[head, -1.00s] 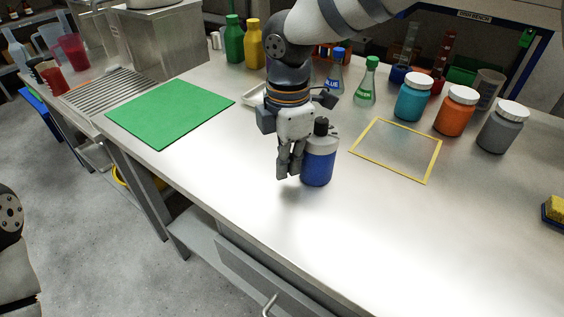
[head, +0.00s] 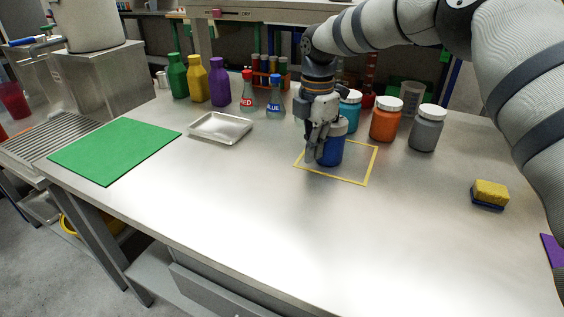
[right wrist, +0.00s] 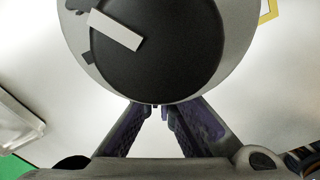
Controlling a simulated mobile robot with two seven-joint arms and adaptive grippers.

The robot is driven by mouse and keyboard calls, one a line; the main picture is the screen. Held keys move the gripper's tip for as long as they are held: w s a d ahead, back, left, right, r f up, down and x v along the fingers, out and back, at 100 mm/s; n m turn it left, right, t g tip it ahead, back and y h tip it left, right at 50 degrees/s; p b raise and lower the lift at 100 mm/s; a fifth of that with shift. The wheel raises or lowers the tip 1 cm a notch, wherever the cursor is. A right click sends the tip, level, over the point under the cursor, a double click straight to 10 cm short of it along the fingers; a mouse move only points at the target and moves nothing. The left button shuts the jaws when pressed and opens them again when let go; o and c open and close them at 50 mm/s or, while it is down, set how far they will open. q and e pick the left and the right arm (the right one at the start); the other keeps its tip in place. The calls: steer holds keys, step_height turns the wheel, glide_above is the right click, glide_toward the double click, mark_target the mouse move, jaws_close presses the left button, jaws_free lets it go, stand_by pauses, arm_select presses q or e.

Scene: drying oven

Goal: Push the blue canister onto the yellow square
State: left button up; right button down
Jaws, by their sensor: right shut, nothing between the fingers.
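The blue canister (head: 331,151), with a grey upper part, stands upright inside the yellow square outline (head: 344,180), a little left of its middle. My right gripper (head: 311,158) is shut and empty, with its fingers pointing down at the canister's left side. It hides part of the canister and part of the outline. A corner of the yellow square (right wrist: 268,10) shows at the top right. My left gripper is out of view.
Teal (head: 350,108), orange (head: 386,120) and grey (head: 426,130) jars stand behind and right of the square. A metal tray (head: 221,128) and green mat (head: 112,152) lie left. A sponge (head: 490,192) lies right. The front of the table is clear.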

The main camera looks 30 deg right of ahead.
steer(key=shift+w+d+f, duration=0.15)
steer(key=shift+d, duration=0.45)
steer(key=shift+w+d+f, duration=0.1)
steer(key=shift+w+d, duration=0.05)
steer(key=shift+d, duration=0.4)
steer(key=shift+d+r, duration=0.1)
steer(key=shift+d, duration=0.05)
steer(key=shift+r, duration=0.1)
